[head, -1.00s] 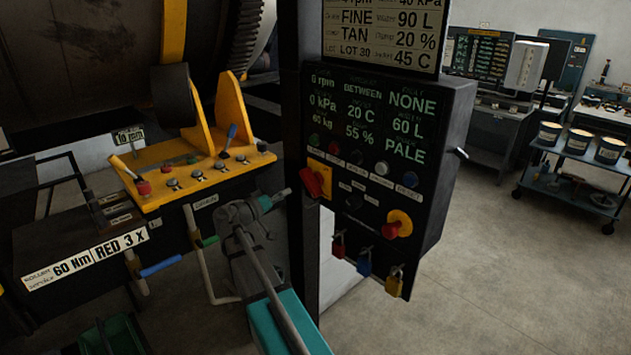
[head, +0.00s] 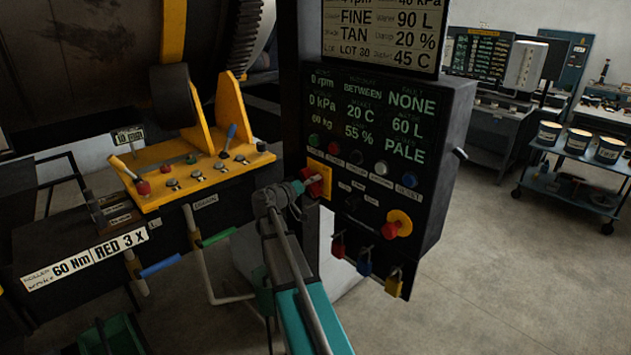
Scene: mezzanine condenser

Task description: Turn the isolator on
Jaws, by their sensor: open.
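The isolator is a red rotary handle (head: 325,186) on a yellow plate (head: 327,173), at the left edge of the black control panel (head: 440,190) in the head view. My gripper (head: 307,185) is open, with its fingertips right at the handle from the left. They cover part of it, so its exact angle is hard to read. I cannot tell whether the fingers touch the handle or straddle it.
A red mushroom button (head: 391,229) on a yellow disc sits lower right on the panel. Red, blue and yellow padlocks (head: 364,263) hang below. A yellow lever console (head: 190,178) stands left, and a dark post (head: 300,110) rises beside the panel. Open floor lies right.

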